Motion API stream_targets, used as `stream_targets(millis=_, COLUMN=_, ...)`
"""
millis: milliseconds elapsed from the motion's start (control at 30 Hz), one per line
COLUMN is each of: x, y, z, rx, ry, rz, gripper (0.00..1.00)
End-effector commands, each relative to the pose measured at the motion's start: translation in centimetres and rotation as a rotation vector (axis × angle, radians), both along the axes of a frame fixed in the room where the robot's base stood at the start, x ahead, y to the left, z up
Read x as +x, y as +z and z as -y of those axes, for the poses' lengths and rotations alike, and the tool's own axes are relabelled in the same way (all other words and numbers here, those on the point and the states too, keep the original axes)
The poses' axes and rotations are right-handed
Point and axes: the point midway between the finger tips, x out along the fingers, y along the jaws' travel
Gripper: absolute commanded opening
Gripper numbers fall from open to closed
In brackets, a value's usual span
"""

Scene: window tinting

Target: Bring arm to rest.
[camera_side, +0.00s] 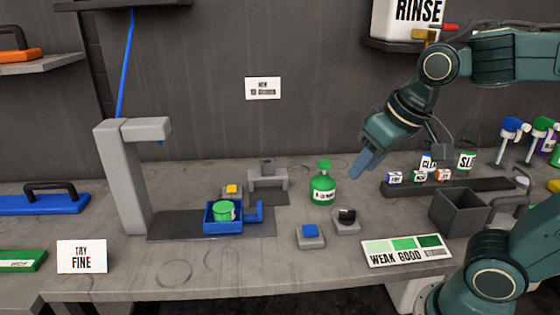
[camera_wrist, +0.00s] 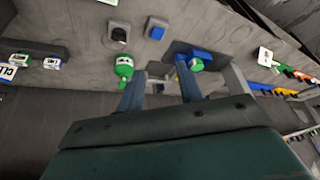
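My arm reaches in from the right in the side view, with its upper links raised above the bench. My gripper (camera_side: 361,166) hangs tilted down to the left above the bench, up and to the right of a green spray bottle (camera_side: 322,188). In the wrist view my gripper (camera_wrist: 160,72) has its two blue fingers spread apart, with nothing held between them. The spray bottle (camera_wrist: 124,67) appears just left of the fingers there. A blue tray (camera_side: 223,219) holding a green round container (camera_side: 224,210) sits under a grey column stand (camera_side: 125,180).
A blue button (camera_side: 310,231) and a black knob (camera_side: 347,215) stand on the bench. A WEAK GOOD card (camera_side: 407,251), an open grey bin (camera_side: 459,213) and a dark rack (camera_side: 450,188) of small labelled bottles are at the right. Bare bench lies at front centre (camera_side: 260,270).

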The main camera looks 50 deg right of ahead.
Motion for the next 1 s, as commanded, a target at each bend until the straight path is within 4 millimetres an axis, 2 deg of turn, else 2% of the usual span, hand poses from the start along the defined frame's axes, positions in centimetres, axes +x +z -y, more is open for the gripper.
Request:
stream_targets(millis=100, x=-2.3, y=-0.3, z=-0.1, rx=-0.013, ry=0.06, rz=0.02, gripper=0.36)
stream_targets(millis=333, x=-5.2, y=-1.1, z=-0.4, rx=-0.035, ry=0.148, rz=0.042, gripper=0.36)
stream_targets(millis=500, x=-5.9, y=-1.3, z=-0.5, rx=-0.041, ry=0.171, rz=0.046, gripper=0.36)
stream_targets(millis=1000, x=-5.8, y=-1.3, z=-0.5, rx=-0.041, ry=0.171, rz=0.046, gripper=0.36)
